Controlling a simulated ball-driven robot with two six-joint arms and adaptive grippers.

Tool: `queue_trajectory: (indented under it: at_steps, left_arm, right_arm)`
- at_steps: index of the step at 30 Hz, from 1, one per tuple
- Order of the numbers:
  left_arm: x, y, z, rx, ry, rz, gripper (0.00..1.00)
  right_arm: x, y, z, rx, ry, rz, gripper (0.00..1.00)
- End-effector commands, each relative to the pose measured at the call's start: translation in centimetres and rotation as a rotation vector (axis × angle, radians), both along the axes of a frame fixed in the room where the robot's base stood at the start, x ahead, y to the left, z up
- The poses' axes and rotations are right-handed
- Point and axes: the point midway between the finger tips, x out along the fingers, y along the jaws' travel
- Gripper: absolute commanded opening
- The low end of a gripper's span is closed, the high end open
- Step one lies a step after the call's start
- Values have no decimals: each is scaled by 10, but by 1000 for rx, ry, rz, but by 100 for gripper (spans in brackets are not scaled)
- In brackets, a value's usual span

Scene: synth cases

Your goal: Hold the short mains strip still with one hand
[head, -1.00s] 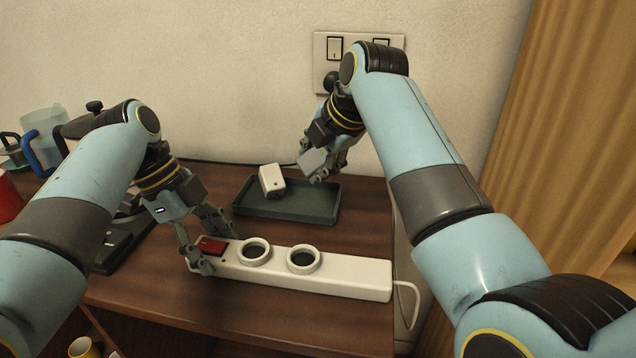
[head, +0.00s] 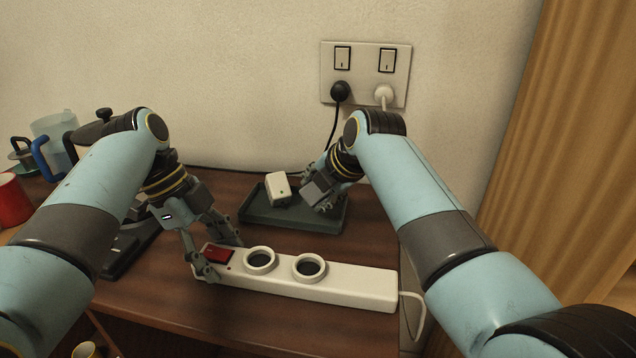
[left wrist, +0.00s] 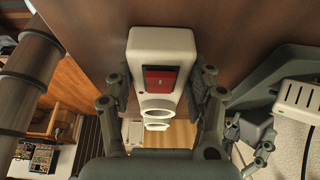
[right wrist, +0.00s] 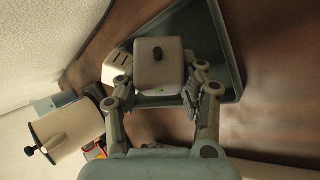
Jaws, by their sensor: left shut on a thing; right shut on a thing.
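The short white mains strip (head: 345,283) lies on the wooden desk, with a red switch (head: 218,256) at its left end and two round sockets. My left gripper (head: 222,258) is shut on the strip's switch end, one finger on each side; the left wrist view shows the strip (left wrist: 160,45) between the fingers. My right gripper (head: 326,205) is low over the dark tray (head: 290,226). In the right wrist view it is shut on a pale block (right wrist: 158,76) with a dark round spot. A white plug block (head: 278,188) is in the tray, just left of that gripper.
A wall socket plate (head: 365,75) holds a black plug and a white plug. A pot (head: 90,132), a jug (head: 55,130) and a red mug (head: 12,200) stand at the left. The strip's cord (head: 418,310) hangs at the desk's right edge.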

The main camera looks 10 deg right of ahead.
Motion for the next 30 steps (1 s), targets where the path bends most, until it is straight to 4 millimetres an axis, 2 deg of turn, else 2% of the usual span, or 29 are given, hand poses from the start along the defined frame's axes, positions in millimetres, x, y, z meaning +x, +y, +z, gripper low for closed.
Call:
queue_trajectory:
  at_steps: [5,6,12,23,28,30]
  left_arm:
    - [-1,0,-1,0,3,-1,15]
    - [-1,0,-1,0,3,-1,15]
    - [-1,0,-1,0,3,-1,15]
    - [-1,0,-1,-1,4,0,15]
    - [-1,0,-1,-1,4,0,15]
    - [-1,0,-1,-1,4,0,15]
  right_arm:
    - [0,0,0,1,-1,0,4]
    - [0,0,0,0,0,0,41]
    - [0,0,0,0,0,0,67]
    - [-3,-1,3,0,0,0,67]
    - [-17,-8,22,1,-3,-2,67]
    - [-34,-15,21,0,3,-2,67]
